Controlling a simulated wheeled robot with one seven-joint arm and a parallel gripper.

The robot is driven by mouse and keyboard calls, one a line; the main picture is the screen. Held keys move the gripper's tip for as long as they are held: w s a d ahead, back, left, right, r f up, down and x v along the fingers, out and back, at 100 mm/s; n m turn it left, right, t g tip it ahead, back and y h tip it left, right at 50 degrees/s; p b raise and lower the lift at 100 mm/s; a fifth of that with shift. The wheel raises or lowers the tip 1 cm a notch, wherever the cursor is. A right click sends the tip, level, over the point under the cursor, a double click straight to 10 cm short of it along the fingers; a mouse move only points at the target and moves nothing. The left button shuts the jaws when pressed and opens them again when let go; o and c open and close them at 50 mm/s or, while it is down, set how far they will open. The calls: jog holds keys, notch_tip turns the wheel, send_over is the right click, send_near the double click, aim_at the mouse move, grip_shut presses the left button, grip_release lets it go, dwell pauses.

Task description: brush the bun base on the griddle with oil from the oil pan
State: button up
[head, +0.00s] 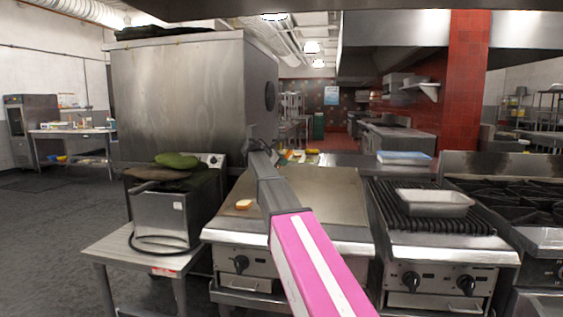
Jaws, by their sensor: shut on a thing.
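The bun base (243,204) is a small tan piece lying on the left front part of the flat steel griddle (325,200). A shallow pale grey rectangular pan (434,203), which looks like the oil pan, rests on the dark ribbed grill to the right. Its contents cannot be made out. My pink, white and grey arm reaches from the bottom over the griddle. My gripper (259,146) is small and dark at its far end, beyond and above the bun base in the picture. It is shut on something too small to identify. No brush can be clearly made out.
Several colourful items (297,157) lie behind the griddle. Stove burners (520,200) are at the far right. The griddle around the bun base is clear.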

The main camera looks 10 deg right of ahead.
dwell(0.5)
jog(key=shift+r, duration=3.5)
jog(key=s+a+n+h, duration=0.2)
jog(key=s+a, duration=0.1)
jog(key=s, duration=0.9)
notch_tip(320, 180, down, 7)
jog(key=shift+s, duration=0.15)
jog(key=shift+d, duration=0.1)
